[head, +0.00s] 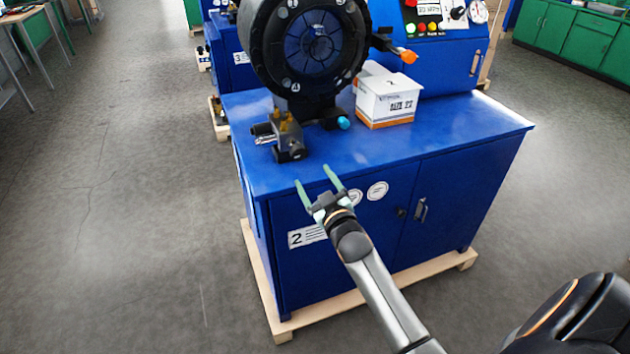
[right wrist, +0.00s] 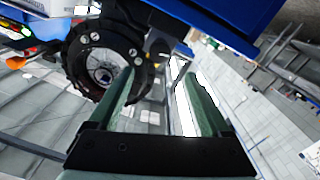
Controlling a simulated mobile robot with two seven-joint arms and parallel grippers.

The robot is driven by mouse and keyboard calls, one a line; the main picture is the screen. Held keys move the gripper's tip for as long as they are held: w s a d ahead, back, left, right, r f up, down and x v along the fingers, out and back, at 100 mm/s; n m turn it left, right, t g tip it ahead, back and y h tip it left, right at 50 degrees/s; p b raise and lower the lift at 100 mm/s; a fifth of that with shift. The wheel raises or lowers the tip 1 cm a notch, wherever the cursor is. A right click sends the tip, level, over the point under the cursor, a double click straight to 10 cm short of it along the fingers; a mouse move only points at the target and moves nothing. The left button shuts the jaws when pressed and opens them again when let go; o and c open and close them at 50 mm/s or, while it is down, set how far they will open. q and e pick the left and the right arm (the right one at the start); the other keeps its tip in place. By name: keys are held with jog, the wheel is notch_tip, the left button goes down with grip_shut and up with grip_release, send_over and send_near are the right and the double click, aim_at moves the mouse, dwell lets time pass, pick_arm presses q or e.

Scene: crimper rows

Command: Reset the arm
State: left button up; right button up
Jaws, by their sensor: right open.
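My right gripper (head: 319,183) is open and empty, with its two green fingers apart. It is in front of the blue cabinet (head: 440,160) marked 2, near the front edge of its top. In the right wrist view the open green fingers (right wrist: 160,88) point towards the black round crimper head (right wrist: 105,60), with nothing between them. The same crimper head (head: 308,45) stands on the cabinet in the head view. My left gripper is not in view.
A white box (head: 388,102) and a small metal fitting device (head: 286,138) stand on the cabinet top. The cabinet rests on a wooden pallet (head: 283,328). The grey floor (head: 130,220) on the left is clear. Green cabinets (head: 580,40) line the back right.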

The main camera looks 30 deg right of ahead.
jog(key=s+a+f+g+y, duration=0.2)
jog(key=s+a+f, duration=0.4)
jog(key=s, duration=0.3)
jog(key=s+a+f+g+y, duration=0.2)
jog(key=s+a+f+g, duration=0.1)
jog(key=s+a+f, duration=0.3)
jog(key=s+a+f+g+y, duration=0.2)
jog(key=s+a+f, duration=0.4)
jog(key=s+f, duration=0.3)
jog(key=s+g, duration=0.1)
jog(key=s, duration=0.3)
jog(key=shift+s+a+f+n+p, duration=0.15)
jog(key=shift+s+f+n+p, duration=0.05)
jog(key=shift+s+n+p, duration=0.1)
